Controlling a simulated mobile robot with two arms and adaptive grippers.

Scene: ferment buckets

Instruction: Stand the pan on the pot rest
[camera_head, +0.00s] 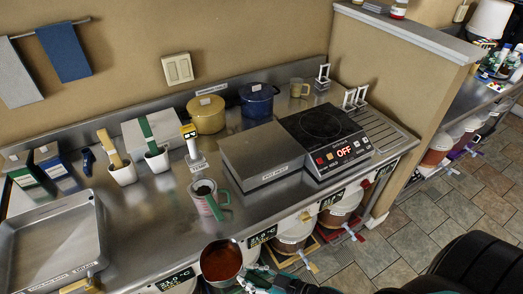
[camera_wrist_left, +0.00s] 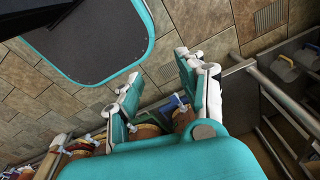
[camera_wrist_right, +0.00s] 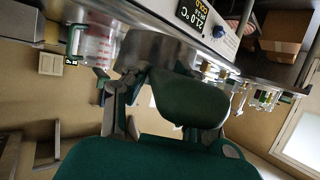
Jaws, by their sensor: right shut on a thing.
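The pan (camera_head: 221,262) is a small metal pan with orange-red contents, held at the counter's front edge. It also shows as a grey metal side in the right wrist view (camera_wrist_right: 158,48). My right gripper (camera_head: 262,280) is at its right side, shut on its handle (camera_wrist_right: 190,98), which is dark green in the right wrist view. The pot rest appears to be the low grey block (camera_head: 262,150) with a small front label, left of the cooktop; its top is bare. My left gripper (camera_wrist_left: 160,88) is open and empty above the floor, outside the head view.
A clear jug with a green handle (camera_head: 207,199) stands just behind the pan. The black cooktop (camera_head: 330,135), reading OFF, is right of the block. Yellow (camera_head: 207,114) and blue (camera_head: 258,99) pots stand behind. A metal tray (camera_head: 55,245) lies at left. Several buckets sit under the counter.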

